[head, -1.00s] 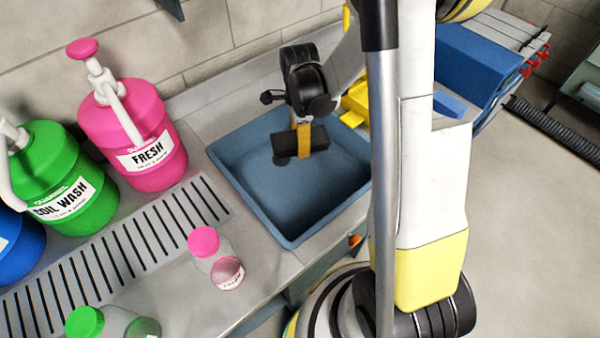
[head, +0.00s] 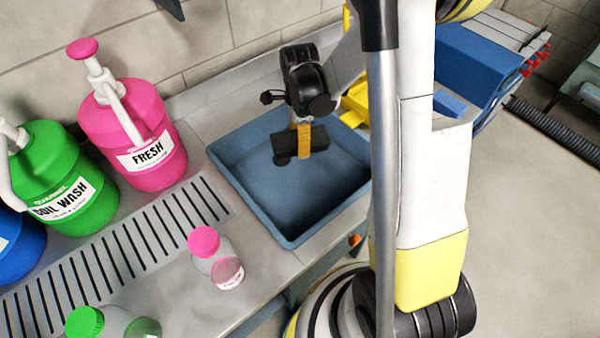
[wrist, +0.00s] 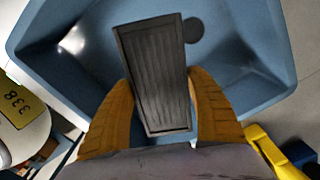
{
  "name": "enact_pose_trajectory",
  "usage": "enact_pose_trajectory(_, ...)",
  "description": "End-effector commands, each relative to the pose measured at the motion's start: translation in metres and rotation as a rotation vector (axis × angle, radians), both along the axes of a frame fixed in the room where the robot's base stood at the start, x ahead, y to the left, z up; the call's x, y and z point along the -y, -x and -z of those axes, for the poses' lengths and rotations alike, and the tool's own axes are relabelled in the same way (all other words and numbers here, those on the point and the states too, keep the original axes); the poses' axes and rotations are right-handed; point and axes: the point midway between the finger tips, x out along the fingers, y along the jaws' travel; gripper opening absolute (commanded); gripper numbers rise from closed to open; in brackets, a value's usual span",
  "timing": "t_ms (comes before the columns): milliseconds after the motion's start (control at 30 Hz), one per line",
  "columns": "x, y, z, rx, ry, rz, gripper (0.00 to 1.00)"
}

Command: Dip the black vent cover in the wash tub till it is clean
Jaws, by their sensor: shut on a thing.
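The black vent cover (head: 287,146) is a dark slatted rectangle, held over the blue wash tub (head: 238,194). In the wrist view the vent cover (wrist: 153,75) lies between the two yellow fingers of my gripper (wrist: 160,95), which are shut on its sides. In the head view my gripper (head: 304,138) points down inside the tub's outline. A dark round spot (wrist: 193,30) shows on the tub floor beside the cover. I cannot tell whether the cover touches any liquid, and no dirt is clear on its visible face.
A pink FRESH jug (head: 134,140) and a green COIL WASH jug (head: 62,180) stand left of the tub. A pink-capped bottle (head: 216,258) and a green-capped bottle (head: 110,323) stand near the slotted drain (head: 120,255). A yellow object (head: 356,103) sits behind the tub's right side.

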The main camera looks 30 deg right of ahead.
Motion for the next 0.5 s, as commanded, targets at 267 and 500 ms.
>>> enact_pose_trajectory(267,0.000,0.000,-0.008,0.000,0.000,0.000,0.37)
enact_pose_trajectory(500,0.000,0.000,-0.034,0.000,0.000,0.000,0.37)
